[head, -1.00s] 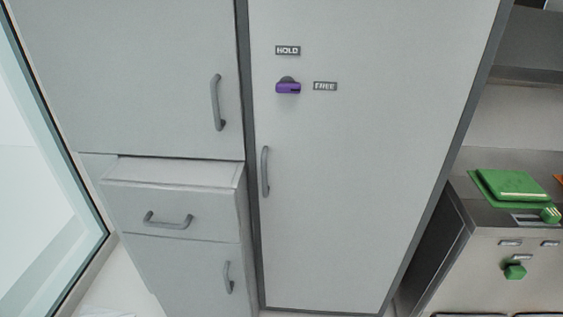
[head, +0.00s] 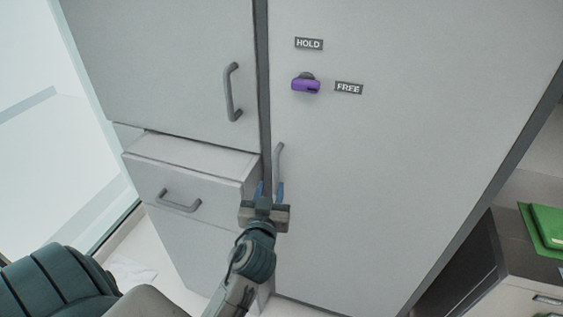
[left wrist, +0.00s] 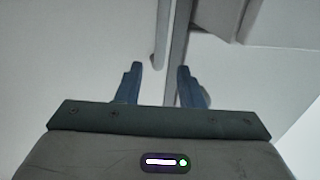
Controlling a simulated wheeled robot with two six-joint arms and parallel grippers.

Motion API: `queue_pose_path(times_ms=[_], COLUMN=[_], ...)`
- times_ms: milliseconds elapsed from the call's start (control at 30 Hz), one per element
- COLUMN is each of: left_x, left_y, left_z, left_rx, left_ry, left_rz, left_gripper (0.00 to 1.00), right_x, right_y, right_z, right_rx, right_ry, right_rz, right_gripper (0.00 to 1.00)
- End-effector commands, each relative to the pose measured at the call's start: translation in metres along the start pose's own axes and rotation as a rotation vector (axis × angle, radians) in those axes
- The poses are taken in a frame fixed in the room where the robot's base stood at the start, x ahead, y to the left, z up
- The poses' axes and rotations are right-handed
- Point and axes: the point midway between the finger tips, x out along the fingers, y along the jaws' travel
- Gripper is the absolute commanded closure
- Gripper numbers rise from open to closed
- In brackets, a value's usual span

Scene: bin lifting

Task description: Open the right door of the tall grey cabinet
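The tall grey cabinet's right door (head: 400,130) is shut in its frame. Its upright grey handle (head: 279,160) is near the door's left edge. A purple knob (head: 305,86) above the handle has its end turned right, towards the FREE label (head: 349,88); a HOLD label (head: 309,44) is above it. My left gripper (head: 270,188) is open, its blue fingers just in front of the handle's lower part. In the left wrist view the handle (left wrist: 160,40) appears ahead, in line with the gap between the fingers (left wrist: 159,72). Contact cannot be told. My right gripper is out of view.
Left of the door are an upper door with a handle (head: 232,92) and a protruding drawer unit (head: 180,198), close beside my left gripper. A dark counter unit (head: 470,270) with a green object (head: 548,225) stands at the right. A glass panel is at the far left.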

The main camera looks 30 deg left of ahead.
Motion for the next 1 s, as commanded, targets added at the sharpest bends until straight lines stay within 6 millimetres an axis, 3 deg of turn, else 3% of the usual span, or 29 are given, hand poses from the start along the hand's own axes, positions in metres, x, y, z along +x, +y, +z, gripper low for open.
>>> queue_pose_path(times_ms=[300,500,933,1000], left_x=[0.060,0.088,0.097,0.097], left_y=[0.000,0.000,0.000,0.000], left_z=[-0.004,-0.001,0.001,0.001], left_rx=[0.004,0.002,0.001,0.001], left_ry=[0.000,-0.002,-0.002,-0.002], left_rz=[0.001,0.001,0.001,0.001], left_gripper=[0.66,0.66,0.66,0.80], right_x=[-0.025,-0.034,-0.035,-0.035], right_y=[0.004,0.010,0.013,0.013], right_z=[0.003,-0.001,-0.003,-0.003], right_rx=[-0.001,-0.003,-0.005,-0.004], right_ry=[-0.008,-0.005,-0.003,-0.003], right_rz=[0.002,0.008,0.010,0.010], right_gripper=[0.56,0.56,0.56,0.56])
